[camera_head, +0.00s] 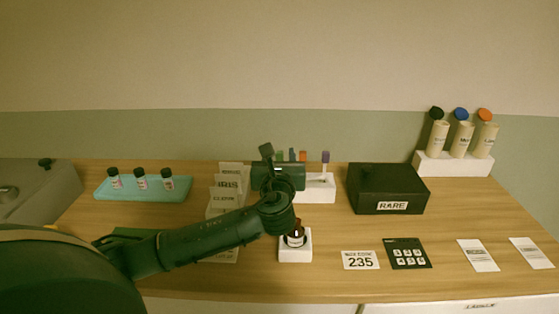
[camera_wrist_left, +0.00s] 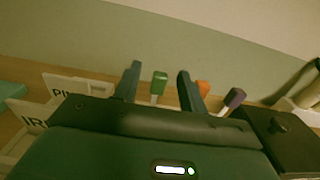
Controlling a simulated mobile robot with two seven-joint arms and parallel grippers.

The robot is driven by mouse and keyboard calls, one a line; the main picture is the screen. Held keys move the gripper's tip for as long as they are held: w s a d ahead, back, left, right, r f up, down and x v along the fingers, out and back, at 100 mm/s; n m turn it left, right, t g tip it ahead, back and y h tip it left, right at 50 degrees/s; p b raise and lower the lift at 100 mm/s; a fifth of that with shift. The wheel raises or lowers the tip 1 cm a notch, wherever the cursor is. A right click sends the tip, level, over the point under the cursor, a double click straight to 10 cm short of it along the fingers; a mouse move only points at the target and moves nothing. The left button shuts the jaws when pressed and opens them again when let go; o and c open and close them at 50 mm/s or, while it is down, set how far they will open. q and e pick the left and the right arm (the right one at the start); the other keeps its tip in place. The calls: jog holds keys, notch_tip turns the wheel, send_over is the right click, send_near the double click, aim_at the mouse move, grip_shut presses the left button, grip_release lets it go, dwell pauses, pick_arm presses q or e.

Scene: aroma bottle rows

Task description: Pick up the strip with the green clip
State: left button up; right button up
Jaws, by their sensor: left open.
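The strip with the green clip (camera_wrist_left: 159,83) stands upright between the two fingers of my left gripper (camera_wrist_left: 157,85) in the left wrist view, with gaps to both fingers. In the head view the green clip (camera_head: 279,156) shows just beyond my left gripper (camera_head: 278,160), which is open. Strips with an orange clip (camera_wrist_left: 203,88) and a purple clip (camera_wrist_left: 235,98) stand to the right. The white strip holder (camera_head: 318,192) is partly hidden by my gripper and arm. My right gripper is not in view.
Labelled card dividers (camera_head: 226,190) stand left of the holder, and a black RARE box (camera_head: 388,190) stands right. A small dark bottle (camera_head: 295,238) sits on a white stand (camera_head: 296,255) below my wrist. A teal tray (camera_head: 143,193) holds bottles at left.

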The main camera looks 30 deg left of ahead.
pick_arm(q)
jog(key=shift+x, duration=0.9)
jog(key=shift+c, duration=0.2)
grip_shut()
